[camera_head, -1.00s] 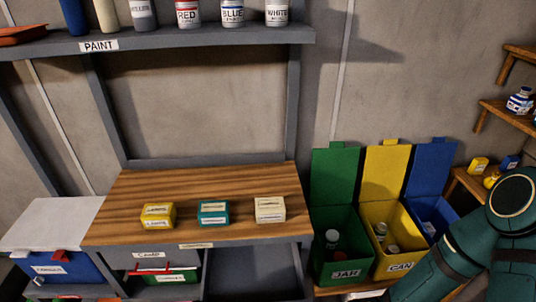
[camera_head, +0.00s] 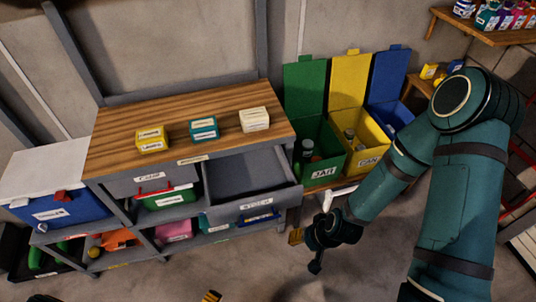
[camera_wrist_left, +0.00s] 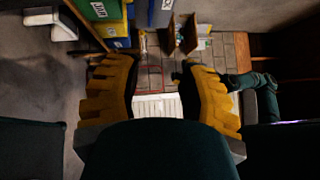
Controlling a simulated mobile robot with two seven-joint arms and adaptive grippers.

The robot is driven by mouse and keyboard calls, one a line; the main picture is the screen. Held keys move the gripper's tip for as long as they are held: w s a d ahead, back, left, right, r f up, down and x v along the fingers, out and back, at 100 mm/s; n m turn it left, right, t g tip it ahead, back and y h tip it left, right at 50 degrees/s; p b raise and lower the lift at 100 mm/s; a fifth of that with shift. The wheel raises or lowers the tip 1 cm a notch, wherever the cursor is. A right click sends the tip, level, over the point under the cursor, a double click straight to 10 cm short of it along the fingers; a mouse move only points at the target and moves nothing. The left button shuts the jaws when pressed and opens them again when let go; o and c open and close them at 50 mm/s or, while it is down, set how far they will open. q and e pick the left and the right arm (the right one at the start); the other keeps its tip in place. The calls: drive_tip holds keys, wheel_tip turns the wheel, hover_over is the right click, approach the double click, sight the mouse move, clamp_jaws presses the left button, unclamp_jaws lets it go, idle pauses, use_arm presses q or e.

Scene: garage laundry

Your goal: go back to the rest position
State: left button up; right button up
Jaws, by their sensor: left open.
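My left gripper (camera_wrist_left: 160,95) is open and empty in the left wrist view, its two yellow ridged fingers wide apart. In the head view only a small yellow and black tip of the left gripper (camera_head: 211,296) shows at the bottom edge. My right arm (camera_head: 455,205) is bent at the right of the head view, its forearm reaching down and left in front of the bins. Its end, with a yellow part of the right gripper (camera_head: 296,237), is over the floor by the workbench's right end; its jaw opening is unclear.
The workbench (camera_head: 115,150) carries yellow, teal and cream boxes and has an open drawer (camera_head: 250,180). Green JAR (camera_head: 322,171), yellow CAN (camera_head: 369,161) and blue (camera_head: 398,115) bins stand open beside it. Shelves (camera_head: 480,35) are at the upper right. Floor in front is clear.

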use_arm(q)
drive_tip(key=s+d+r+m+g+h+b, duration=0.1)
drive_tip(key=s+d+m+g+h, duration=0.2)
drive_tip(key=m+g, duration=0.65)
drive_tip(key=s+d+r+m+g+h+b, duration=0.1)
drive_tip(key=d+m+g+h, duration=0.25)
drive_tip(key=m+g, duration=0.55)
drive_tip(key=w+a+f+m+g+y+b, duration=0.1)
drive_tip(key=w+a+f+m+g+y, duration=0.2)
drive_tip(key=m+y, duration=0.95)
drive_tip(key=w+d+r+m+t, duration=0.1)
drive_tip(key=w+r+m+t, duration=0.2)
drive_tip(key=w+m, duration=0.3)
drive_tip(key=w+d+r+m+t+b, duration=0.1)
drive_tip(key=w+r+m+t, duration=0.2)
drive_tip(key=w+m, duration=0.4)
drive_tip(key=shift+r+m, duration=0.3)
drive_tip(key=shift+r, duration=0.2)
